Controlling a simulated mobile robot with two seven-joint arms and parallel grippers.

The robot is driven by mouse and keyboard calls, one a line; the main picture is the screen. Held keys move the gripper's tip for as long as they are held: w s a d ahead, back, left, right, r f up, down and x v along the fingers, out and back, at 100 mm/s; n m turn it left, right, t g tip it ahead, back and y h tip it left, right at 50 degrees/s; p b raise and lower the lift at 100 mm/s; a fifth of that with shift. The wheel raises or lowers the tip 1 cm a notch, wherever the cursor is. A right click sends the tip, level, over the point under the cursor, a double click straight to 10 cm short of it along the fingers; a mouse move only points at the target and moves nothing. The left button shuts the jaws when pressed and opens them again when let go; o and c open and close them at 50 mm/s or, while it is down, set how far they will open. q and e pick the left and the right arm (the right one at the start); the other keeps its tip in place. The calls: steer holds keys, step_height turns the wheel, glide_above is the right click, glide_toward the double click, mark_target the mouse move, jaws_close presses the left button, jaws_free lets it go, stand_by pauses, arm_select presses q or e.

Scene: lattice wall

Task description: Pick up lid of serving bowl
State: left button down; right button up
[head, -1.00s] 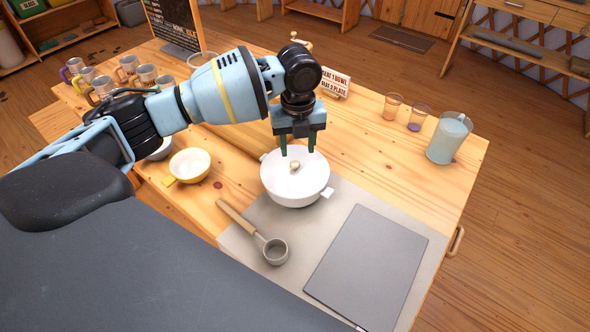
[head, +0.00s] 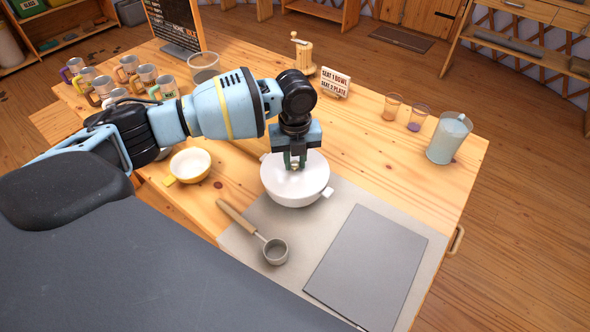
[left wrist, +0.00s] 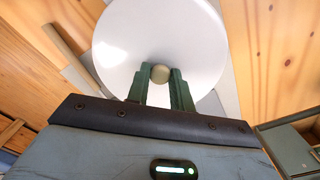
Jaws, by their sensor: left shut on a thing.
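The white serving bowl (head: 293,201) stands on the wooden table, partly on the grey mat, with a small handle at each side. Its white lid (head: 313,173) sits on top. The lid (left wrist: 190,35) fills the upper middle of the left wrist view, with a round tan knob (left wrist: 160,73) at its centre. My left gripper (head: 294,165) points down over the lid and is shut on the knob. In the left wrist view its green fingertips (left wrist: 160,75) are on both sides of the knob. The lid appears to rest on the bowl. My right gripper is not in view.
A ladle (head: 275,250) lies in front of the bowl and a grey board (head: 368,265) lies to the right. A yellow-handled bowl (head: 190,164) stands left. A pitcher (head: 449,140), two cups and a sign (head: 335,82) stand behind. Several mugs stand at the far left.

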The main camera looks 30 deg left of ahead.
mark_target(294, 165)
arm_select(q)
steer(key=shift+r, duration=0.2)
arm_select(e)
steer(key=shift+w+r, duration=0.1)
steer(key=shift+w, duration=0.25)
arm_select(q)
steer(key=shift+r, duration=0.65)
steer(key=shift+s+r, duration=0.25)
steer(key=shift+r, duration=0.8)
steer(key=s+a+r+p, duration=0.1)
steer(key=s, duration=1.4)
steer(key=shift+s+a+r, duration=0.15)
steer(key=shift+s, duration=0.05)
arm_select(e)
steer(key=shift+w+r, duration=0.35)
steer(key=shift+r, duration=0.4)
